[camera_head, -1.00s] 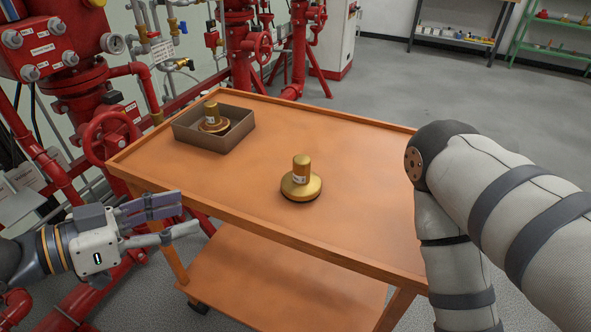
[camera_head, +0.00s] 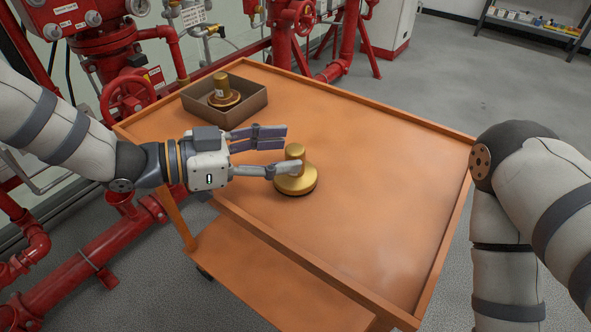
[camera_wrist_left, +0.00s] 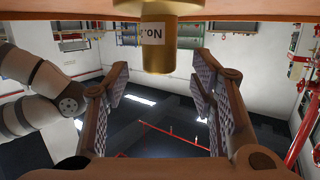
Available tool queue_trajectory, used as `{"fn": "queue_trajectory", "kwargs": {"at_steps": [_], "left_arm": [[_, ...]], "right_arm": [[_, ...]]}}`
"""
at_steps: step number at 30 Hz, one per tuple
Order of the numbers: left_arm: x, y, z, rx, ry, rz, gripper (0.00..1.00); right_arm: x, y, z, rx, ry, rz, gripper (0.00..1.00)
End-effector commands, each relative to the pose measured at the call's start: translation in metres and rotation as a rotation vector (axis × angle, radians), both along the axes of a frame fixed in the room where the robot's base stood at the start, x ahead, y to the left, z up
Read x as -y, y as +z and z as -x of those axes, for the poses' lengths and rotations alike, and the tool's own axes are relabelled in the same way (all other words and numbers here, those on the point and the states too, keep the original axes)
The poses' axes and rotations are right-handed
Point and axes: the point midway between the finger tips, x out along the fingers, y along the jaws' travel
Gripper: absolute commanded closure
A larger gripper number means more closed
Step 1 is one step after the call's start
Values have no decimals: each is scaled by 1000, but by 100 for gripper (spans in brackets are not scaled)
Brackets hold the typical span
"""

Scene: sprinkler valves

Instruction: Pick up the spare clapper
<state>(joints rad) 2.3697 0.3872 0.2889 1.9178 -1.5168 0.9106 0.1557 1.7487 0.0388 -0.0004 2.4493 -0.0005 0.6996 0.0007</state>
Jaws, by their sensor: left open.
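A brass clapper (camera_head: 297,186) with a round base and an upright knob stands on the orange cart. A second brass clapper (camera_head: 223,93) with a similar knob sits in the box at the cart's back left. My left gripper (camera_head: 284,152) is open at the cart clapper, and its nearer finger partly covers the knob in the head view. In the left wrist view, the brass knob (camera_wrist_left: 157,62) with a white label lies ahead, around the gap between the open fingers. Contact cannot be told. My right arm shows at the right; its gripper is out of view.
The cart top (camera_head: 370,210) has a raised rim and is clear to the right of the clapper. The open brown box (camera_head: 255,100) stands at the back left. Red pipes and valves (camera_head: 128,97) line the wall behind and left of the cart.

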Motion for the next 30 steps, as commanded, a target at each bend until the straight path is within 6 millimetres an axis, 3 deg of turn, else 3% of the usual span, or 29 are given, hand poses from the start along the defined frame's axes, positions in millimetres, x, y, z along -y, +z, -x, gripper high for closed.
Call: {"fn": "queue_trajectory", "kwargs": {"at_steps": [4, 12, 18, 19, 30], "left_arm": [[23, -5, -8, 0, -1, -1, 49], [28, -5, -10, 0, 1, 0, 51], [28, -5, -10, 1, 1, 0, 96], [28, -5, -10, 1, 1, 0, 100], [28, -3, -10, 3, 1, 1, 100]], "right_arm": [[0, 0, 0, -1, 0, 0, 60], [0, -1, 0, -1, 0, 0, 60], [0, -1, 0, -1, 0, 0, 60], [0, -1, 0, -1, 0, 0, 60], [0, 0, 0, 0, 0, 0, 60]]}}
